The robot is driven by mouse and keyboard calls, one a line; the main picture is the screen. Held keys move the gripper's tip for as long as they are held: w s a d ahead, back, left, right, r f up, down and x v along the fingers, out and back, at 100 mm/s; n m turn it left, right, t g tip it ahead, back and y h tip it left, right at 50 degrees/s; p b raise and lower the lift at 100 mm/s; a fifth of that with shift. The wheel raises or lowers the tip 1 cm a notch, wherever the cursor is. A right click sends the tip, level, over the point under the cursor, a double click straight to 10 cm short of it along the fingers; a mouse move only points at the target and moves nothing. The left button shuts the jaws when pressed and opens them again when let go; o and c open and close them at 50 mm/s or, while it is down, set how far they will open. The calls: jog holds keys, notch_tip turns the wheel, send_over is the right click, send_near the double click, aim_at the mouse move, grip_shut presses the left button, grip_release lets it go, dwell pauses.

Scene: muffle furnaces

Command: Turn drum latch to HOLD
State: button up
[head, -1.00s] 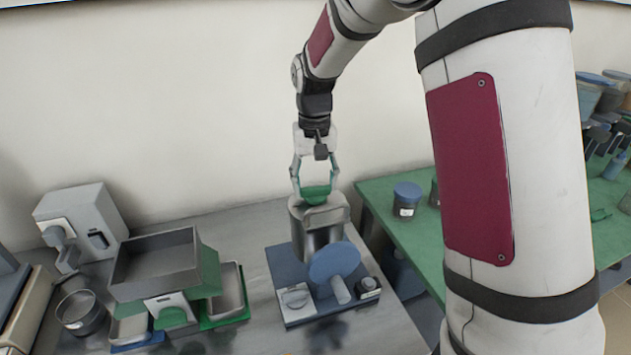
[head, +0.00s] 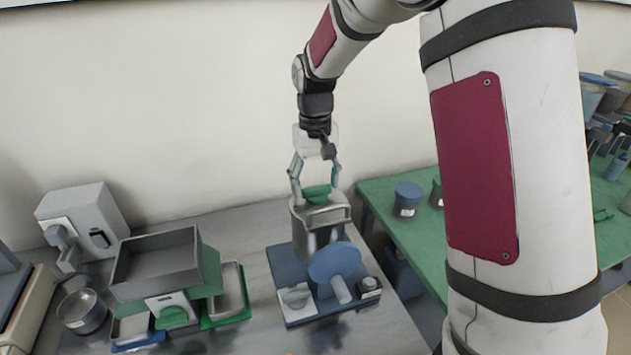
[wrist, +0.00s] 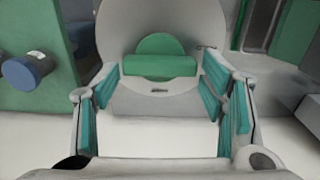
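The drum latch is likely the green grip (head: 317,194) on top of the grey metal drum (head: 318,240). In the wrist view it is a green bar (wrist: 160,66) in front of a green round disc, lying level across the picture. My gripper (head: 316,192) points down over the drum top, with one finger on each side of the grip. In the wrist view my gripper (wrist: 163,98) is spread, and its teal pads seem apart from the bar's ends. No HOLD mark is readable.
The drum stands on a blue base (head: 287,268) with a blue disc (head: 334,262) in front. A grey tray (head: 155,262) on green supports stands to the left. A green table (head: 385,190) with a blue-lidded jar (head: 408,198) is at the right.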

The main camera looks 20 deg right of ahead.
dwell(0.3)
notch_tip(320, 180, up, 12)
dwell(0.5)
dwell(0.6)
